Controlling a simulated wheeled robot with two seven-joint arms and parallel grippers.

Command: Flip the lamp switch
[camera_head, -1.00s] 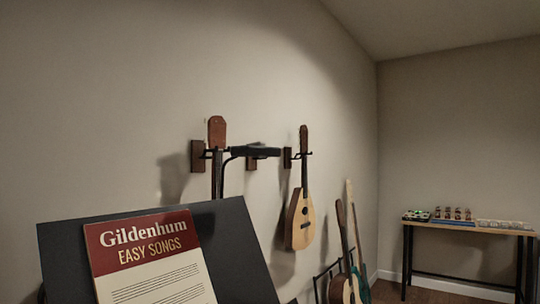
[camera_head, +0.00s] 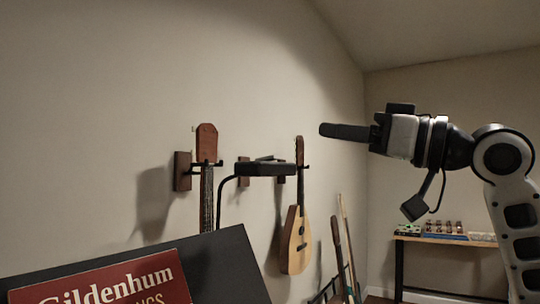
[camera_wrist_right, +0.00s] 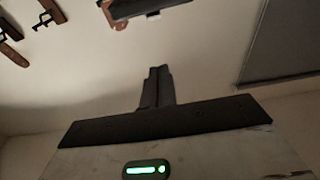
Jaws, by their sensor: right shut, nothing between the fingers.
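The lamp (camera_head: 266,169) has a flat black head on a thin curved black neck, in the middle of the head view behind the music stand. A small raised dark part (camera_head: 265,158) sits on top of its head; I cannot tell whether it is the switch. My right gripper (camera_head: 326,130) is shut and empty, pointing left, to the right of the lamp head and higher in the picture, apart from it. Its closed fingers (camera_wrist_right: 158,84) show in the right wrist view. A dark flat piece (camera_wrist_right: 148,8) at the top there looks like the lamp head. My left gripper is not in view.
A black music stand (camera_head: 222,262) with a red songbook (camera_head: 110,283) fills the lower left. A guitar neck (camera_head: 207,180) and a small guitar (camera_head: 296,242) hang on the wall by the lamp. A table (camera_head: 450,240) stands at the back right.

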